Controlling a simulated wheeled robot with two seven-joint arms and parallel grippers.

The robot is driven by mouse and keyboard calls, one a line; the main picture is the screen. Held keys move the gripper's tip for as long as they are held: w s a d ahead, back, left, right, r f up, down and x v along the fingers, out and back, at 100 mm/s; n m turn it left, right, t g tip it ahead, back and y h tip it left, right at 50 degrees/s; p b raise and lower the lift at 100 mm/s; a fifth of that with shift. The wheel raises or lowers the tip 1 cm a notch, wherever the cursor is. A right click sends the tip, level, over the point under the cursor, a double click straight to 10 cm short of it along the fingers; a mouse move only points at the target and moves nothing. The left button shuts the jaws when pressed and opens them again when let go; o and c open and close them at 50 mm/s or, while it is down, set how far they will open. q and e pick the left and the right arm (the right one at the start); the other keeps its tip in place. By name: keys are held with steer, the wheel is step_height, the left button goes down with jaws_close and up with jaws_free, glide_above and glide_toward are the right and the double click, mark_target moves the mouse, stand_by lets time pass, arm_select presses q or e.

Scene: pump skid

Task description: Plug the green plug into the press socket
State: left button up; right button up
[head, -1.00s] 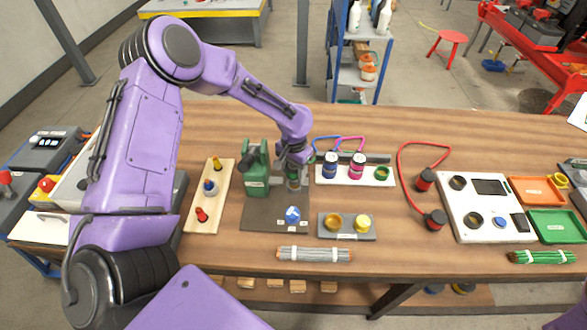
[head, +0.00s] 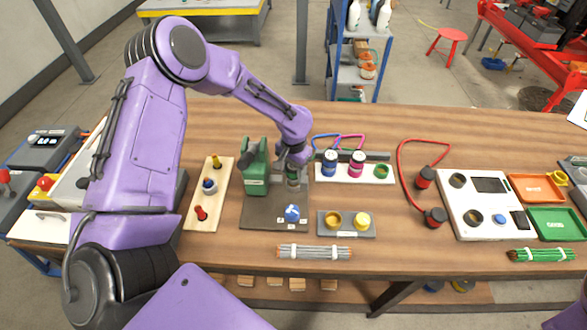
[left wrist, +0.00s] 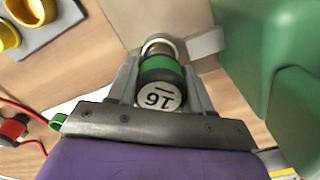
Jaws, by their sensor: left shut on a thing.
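The green plug (left wrist: 160,70) is a dark cylinder with a green band and a round end marked 16. My left gripper (head: 293,172) is shut on it, with one finger on each side in the left wrist view (left wrist: 160,88). The plug also shows under the gripper in the head view (head: 293,180). The green press (head: 256,168) stands just left of it on a grey plate (head: 262,215). A metallic ring of the press socket (left wrist: 157,44) shows at the plug's far end in the left wrist view. Whether the plug is inside it cannot be told. My right gripper is out of view.
A blue knob (head: 292,213) sits on the plate's front. A grey block with yellow sockets (head: 347,233) lies to the right. Behind it is a white strip (head: 375,180) with blue and pink plugs. A wooden board (head: 203,220) with pegs lies left. Grey rods (head: 313,253) lie in front.

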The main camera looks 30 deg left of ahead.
arm_select(q)
steer(key=shift+f+b, duration=0.45)
steer(key=shift+f, duration=0.65)
steer(key=o, duration=1.3)
steer(key=shift+c, duration=0.2)
step_height(320, 180, up, 10)
steer(key=shift+r+b, duration=0.25)
steer(key=shift+b, duration=0.6)
